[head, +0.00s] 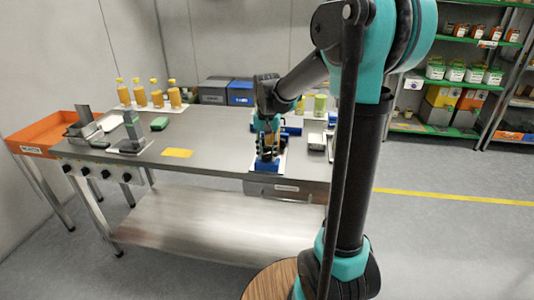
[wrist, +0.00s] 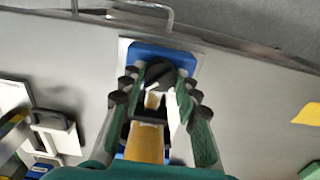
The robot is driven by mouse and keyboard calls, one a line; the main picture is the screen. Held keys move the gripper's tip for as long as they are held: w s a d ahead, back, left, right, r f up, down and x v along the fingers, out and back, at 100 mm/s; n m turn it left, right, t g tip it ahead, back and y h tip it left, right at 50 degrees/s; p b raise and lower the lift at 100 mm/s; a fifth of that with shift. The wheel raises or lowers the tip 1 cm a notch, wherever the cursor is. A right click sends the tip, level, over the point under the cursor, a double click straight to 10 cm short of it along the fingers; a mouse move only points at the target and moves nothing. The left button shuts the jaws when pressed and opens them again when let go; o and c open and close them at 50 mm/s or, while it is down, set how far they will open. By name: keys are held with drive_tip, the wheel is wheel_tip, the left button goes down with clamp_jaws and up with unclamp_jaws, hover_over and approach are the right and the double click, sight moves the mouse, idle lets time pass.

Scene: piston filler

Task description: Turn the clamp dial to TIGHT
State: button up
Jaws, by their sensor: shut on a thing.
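The black clamp dial (wrist: 159,73) sits on a blue block (wrist: 137,52) in the wrist view, with a small pale mark on its near side. My gripper (wrist: 160,92) has one green finger on each side of the dial and is shut on it. In the head view my gripper (head: 267,146) points down at the blue block (head: 265,165) near the table's front edge. The dial is hidden there behind the fingers. An orange-yellow piece (wrist: 145,142) lies between my fingers' bases in the wrist view. I cannot read any TIGHT label or tell the dial's setting.
The grey table (head: 215,155) has a yellow card (head: 177,153) left of my gripper. Several orange bottles (head: 140,94) and grey and blue bins (head: 240,92) stand at the back. A metal handle (wrist: 130,8) shows beyond the block. Several black knobs (head: 105,174) line the front left.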

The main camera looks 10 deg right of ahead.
sight(267, 155)
drive_tip(key=o, duration=1.2)
drive_tip(key=shift+c, duration=0.2)
wheel_tip(267, 155, up, 12)
idle(0.3)
drive_tip(key=s+d+f+n+t, duration=0.2)
drive_tip(key=s+d+f, duration=0.1)
drive_tip(key=s+f, duration=0.7)
drive_tip(key=s+d+f+n+t, duration=0.1)
drive_tip(key=s+d+f, duration=0.3)
drive_tip(key=s+f, duration=0.6)
wheel_tip(267, 155, down, 2)
drive_tip(key=shift+s+d+n+t, duration=0.2)
drive_tip(key=shift+n+t, duration=0.2)
drive_tip(key=shift+t, duration=0.2)
